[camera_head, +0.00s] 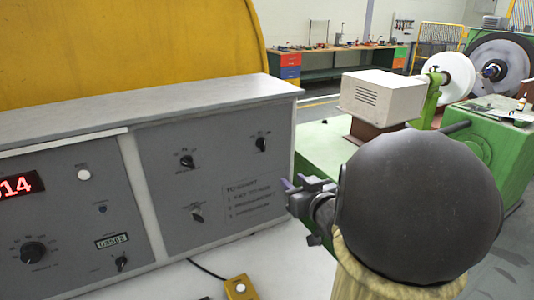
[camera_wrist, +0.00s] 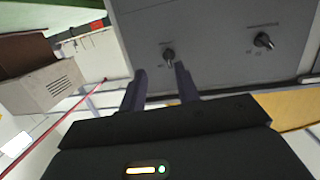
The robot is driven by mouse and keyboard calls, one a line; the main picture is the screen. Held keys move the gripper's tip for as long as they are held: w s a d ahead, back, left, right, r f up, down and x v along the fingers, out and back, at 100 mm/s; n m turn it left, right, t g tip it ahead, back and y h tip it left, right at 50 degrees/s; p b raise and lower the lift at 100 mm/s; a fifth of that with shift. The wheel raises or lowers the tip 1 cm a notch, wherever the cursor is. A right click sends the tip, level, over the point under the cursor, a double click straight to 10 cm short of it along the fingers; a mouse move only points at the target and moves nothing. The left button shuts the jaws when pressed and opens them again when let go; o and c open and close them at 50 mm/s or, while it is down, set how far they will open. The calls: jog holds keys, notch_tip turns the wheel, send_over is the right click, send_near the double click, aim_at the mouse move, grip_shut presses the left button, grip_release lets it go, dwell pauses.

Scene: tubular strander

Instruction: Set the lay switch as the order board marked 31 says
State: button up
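The grey control panel (camera_head: 215,185) carries small black rotary switches: one at upper right (camera_head: 261,143), one at upper left (camera_head: 187,160) and one lower down (camera_head: 196,215). Their lettering is too small to read, so I cannot tell which is the lay switch. My gripper (camera_head: 292,184) is at the panel's right edge, open and empty. In the wrist view my gripper (camera_wrist: 162,83) has its fingers apart, with one switch (camera_wrist: 168,55) beyond the gap and another switch (camera_wrist: 263,40) to the right. No order board marked 31 is seen.
A left panel section has a red display (camera_head: 18,186) ending in 14, a large dial (camera_head: 33,252) and a counter (camera_head: 112,240). A printed start card (camera_head: 252,197) is on the panel. A yellow box (camera_head: 240,288) lies below. A beige vented box (camera_head: 382,96) stands behind my arm.

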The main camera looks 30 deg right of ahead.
aim_at(264, 145)
jog(key=shift+s+d+r+n+t+y, duration=0.2)
jog(key=shift+s+r+t+y, duration=0.2)
jog(key=shift+r, duration=0.2)
jog(key=shift+s+d+r+n+t+y, duration=0.1)
jog(key=shift+s+r+n+t+y, duration=0.15)
jog(key=shift+s+r+t, duration=0.3)
jog(key=shift+w, duration=0.15)
jog(key=w+p, duration=0.1)
jog(key=w, duration=0.4)
jog(key=w+p, duration=0.1)
jog(key=w, duration=0.5)
jog(key=w+p, duration=0.1)
jog(key=w, duration=0.5)
jog(key=shift+w+a, duration=0.2)
jog(key=shift+a, duration=0.1)
grip_shut()
